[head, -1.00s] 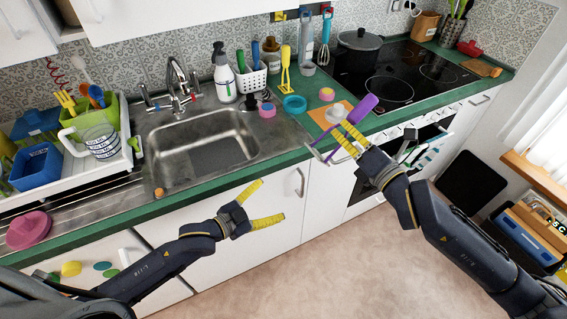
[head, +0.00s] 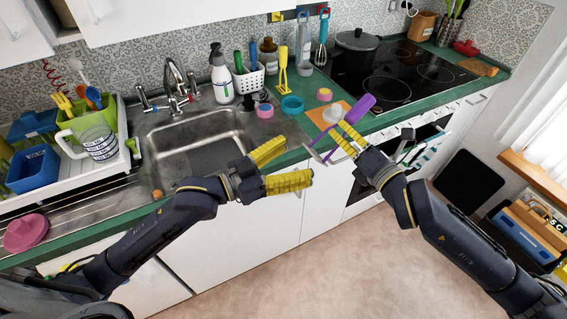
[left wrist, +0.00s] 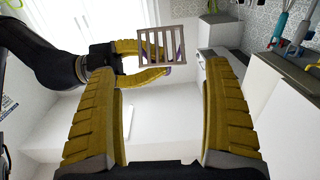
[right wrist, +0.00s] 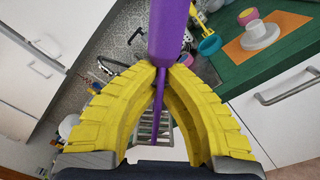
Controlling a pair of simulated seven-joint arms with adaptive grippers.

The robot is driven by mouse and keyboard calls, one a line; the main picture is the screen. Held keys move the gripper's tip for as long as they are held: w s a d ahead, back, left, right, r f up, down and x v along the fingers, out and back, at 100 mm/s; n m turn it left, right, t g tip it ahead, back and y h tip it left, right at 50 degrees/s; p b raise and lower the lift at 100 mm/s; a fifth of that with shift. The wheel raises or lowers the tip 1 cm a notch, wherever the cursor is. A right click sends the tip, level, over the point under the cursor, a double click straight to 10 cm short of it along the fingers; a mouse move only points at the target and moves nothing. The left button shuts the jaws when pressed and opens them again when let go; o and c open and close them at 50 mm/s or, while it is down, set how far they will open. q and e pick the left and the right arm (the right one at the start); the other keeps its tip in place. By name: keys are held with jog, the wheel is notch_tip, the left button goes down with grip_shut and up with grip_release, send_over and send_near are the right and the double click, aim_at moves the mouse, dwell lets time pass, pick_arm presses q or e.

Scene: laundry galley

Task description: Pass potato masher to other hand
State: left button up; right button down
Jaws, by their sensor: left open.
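The potato masher has a purple handle (head: 359,108) and a grey grid head. My right gripper (head: 342,130) is shut on it in front of the counter edge. In the right wrist view the purple handle (right wrist: 168,30) rises above the closed fingertips, and the grid (right wrist: 150,126) shows behind the fingers. My left gripper (head: 298,160) is open and empty, to the left of the masher and apart from it, its fingers pointing towards it. In the left wrist view the grid (left wrist: 162,47) appears beyond and between the open fingers.
The green counter edge and sink (head: 205,140) lie behind my grippers. A yellow utensil (head: 283,72), a teal bowl (head: 292,104) and an orange board (head: 322,117) are on the counter. The hob (head: 390,80) is at right. The floor in front is free.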

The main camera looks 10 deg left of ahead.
aim_at(322, 148)
pick_arm(q)
jog(key=x, duration=0.9)
jog(key=shift+c, duration=0.3)
jog(key=shift+s, duration=0.1)
jog(key=c, duration=1.3)
pick_arm(e)
jog(key=c, duration=1.5)
grip_release()
